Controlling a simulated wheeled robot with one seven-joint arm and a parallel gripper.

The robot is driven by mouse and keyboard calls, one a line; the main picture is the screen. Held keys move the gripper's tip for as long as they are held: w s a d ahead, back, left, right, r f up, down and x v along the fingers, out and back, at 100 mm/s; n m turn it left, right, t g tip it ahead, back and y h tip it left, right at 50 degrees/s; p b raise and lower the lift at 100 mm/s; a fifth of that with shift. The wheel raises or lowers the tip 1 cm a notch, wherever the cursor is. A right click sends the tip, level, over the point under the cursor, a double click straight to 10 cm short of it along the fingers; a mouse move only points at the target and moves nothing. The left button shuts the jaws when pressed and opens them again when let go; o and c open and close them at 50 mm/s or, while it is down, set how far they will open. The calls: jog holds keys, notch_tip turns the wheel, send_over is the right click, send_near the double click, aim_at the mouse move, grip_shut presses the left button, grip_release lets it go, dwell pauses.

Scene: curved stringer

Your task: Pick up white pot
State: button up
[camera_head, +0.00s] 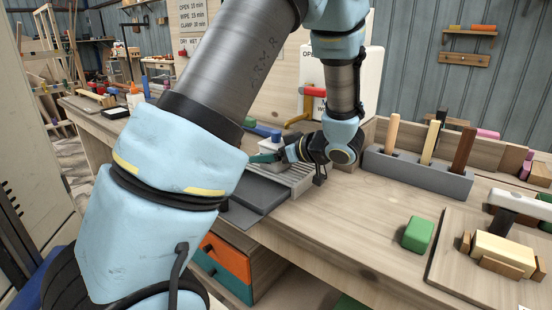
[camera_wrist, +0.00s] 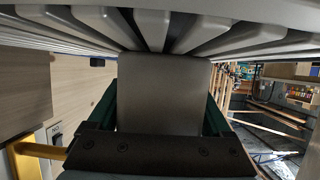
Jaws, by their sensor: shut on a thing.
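The white pot (camera_wrist: 165,95) fills the middle of the wrist view as a pale grey-white block. It sits between the two green fingers of my gripper (camera_wrist: 162,108), which press on its sides. In the head view, my gripper (camera_head: 268,157) is low over the bench, at the slatted grey rack (camera_head: 290,176). A small white body with a dark top (camera_head: 272,143) shows just behind the fingers there, partly hidden by them. The pale slats of the rack (camera_wrist: 190,30) run close along the top of the wrist view.
A grey block with upright wooden bars (camera_head: 418,174) stands right of my gripper. A green block (camera_head: 418,234) lies on the bench near the front. A dark grey flat tray (camera_head: 257,193) lies before the rack. A red-and-yellow tool (camera_head: 306,105) stands behind. The bench middle is clear.

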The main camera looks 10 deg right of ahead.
grip_shut()
dwell(0.4)
